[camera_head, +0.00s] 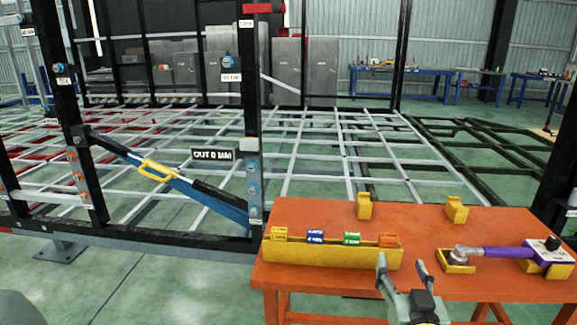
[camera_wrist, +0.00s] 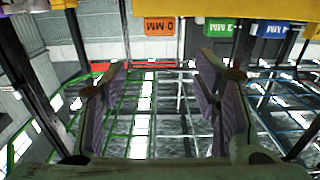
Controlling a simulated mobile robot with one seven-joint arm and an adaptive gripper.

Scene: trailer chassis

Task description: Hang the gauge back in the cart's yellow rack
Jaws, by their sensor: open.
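A long gauge-like bar (camera_head: 205,196), dark and blue with a yellow handle (camera_head: 158,170), slants between two black posts of the chassis. The orange cart (camera_head: 330,222) stands at front right. Two yellow brackets (camera_head: 363,207) (camera_head: 456,210) stand apart and empty at its back edge. A long yellow block (camera_head: 320,255) along its front left holds several coloured tags; it also shows at the top of the wrist view (camera_wrist: 215,8). I cannot tell which yellow part is the rack. My gripper (camera_head: 402,268) is open and empty near the block's right end; its fingers show in the wrist view (camera_wrist: 162,80).
A purple-handled tool (camera_head: 500,252) lies across yellow holders at the cart's right. A sign (camera_head: 212,155) reading "OUT 0 MM" is beside the bar. A black post (camera_head: 560,160) stands at the right.

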